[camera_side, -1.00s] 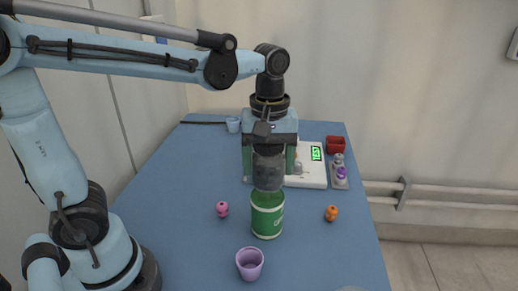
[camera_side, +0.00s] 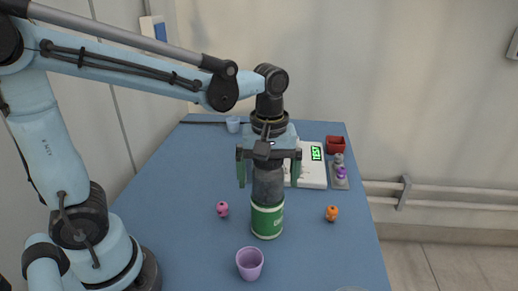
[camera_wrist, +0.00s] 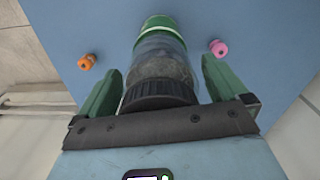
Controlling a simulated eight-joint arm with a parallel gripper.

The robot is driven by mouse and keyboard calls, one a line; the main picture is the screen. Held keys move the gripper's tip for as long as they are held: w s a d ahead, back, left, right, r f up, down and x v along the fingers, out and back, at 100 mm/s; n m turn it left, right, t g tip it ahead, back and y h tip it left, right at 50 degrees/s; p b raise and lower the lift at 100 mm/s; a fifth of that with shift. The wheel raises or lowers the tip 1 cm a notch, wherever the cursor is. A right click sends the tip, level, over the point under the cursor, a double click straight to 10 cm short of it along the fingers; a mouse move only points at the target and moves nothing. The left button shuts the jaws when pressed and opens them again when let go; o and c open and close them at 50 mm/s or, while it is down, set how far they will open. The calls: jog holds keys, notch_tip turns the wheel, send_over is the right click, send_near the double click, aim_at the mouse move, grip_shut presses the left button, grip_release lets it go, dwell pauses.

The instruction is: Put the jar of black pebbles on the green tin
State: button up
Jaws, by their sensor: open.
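The jar of black pebbles (camera_side: 268,186), dark with a black lid, stands upright on top of the green tin (camera_side: 267,222) in the side view. In the wrist view the jar (camera_wrist: 162,58) shows clear walls, dark contents and a ribbed lid, with the tin (camera_wrist: 163,24) beyond its base. My gripper (camera_side: 268,176) is open around the upper jar. In the wrist view its green fingers stand on either side of the jar, with gaps between them and it. The tin's lower part is partly hidden in the wrist view.
A purple cup (camera_side: 250,264) stands in front of the tin. A pink figure (camera_side: 222,209) lies left and an orange figure (camera_side: 332,213) right.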

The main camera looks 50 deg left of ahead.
jog(key=shift+r, duration=0.15)
notch_tip(320, 180, up, 12)
jog(key=shift+r, duration=0.1)
dwell(0.5)
dwell(0.3)
notch_tip(320, 180, down, 12)
jog(key=shift+f, duration=0.2)
jog(key=shift+r, duration=0.1)
dwell(0.4)
dwell(0.4)
